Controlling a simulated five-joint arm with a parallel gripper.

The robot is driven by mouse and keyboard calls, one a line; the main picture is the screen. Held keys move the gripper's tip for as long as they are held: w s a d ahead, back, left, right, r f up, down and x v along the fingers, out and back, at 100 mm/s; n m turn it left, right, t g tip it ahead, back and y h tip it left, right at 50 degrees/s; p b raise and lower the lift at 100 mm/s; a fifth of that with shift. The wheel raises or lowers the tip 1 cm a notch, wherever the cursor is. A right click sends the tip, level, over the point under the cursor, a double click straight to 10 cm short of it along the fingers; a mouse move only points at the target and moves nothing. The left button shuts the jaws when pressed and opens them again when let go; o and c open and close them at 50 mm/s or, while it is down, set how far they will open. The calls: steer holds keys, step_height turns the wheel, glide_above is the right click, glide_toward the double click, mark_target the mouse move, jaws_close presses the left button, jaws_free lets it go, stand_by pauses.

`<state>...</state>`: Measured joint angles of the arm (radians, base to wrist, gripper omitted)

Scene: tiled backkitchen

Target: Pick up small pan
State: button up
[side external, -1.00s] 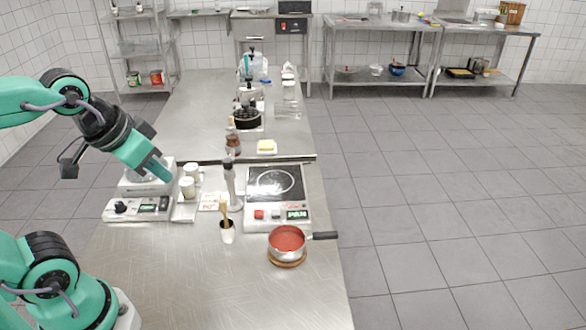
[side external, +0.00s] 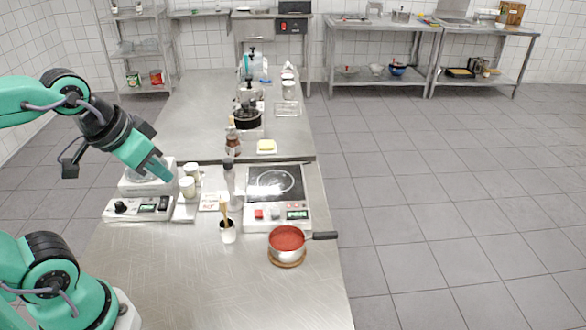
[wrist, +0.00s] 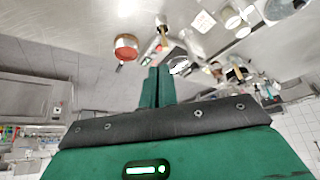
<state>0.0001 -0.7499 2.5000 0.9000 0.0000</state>
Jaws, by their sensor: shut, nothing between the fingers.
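The small pan (side external: 286,246) has steel sides, red contents and a dark handle (side external: 324,236) pointing right. It sits on a round wooden trivet (side external: 287,262) near the right edge of the steel counter. My gripper (side external: 163,176) is in the air at the left, over the scale and hot plate area, well apart from the pan. In the wrist view the pan (wrist: 126,44) shows at upper left, and my gripper (wrist: 157,72) has its fingers together with nothing between them.
An induction cooker (side external: 275,184) stands behind the pan. A scale-like appliance (side external: 138,208) is below my gripper. The front counter is clear.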

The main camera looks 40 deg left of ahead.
steer(key=o, duration=1.9)
steer(key=shift+w, duration=0.1)
steer(key=n+g, duration=0.6)
steer(key=n, duration=0.3)
glide_above(323, 233)
step_height(323, 233, down, 14)
steer(key=shift+f, duration=0.15)
steer(key=shift+d+f, duration=0.1)
steer(key=shift+f, duration=4)
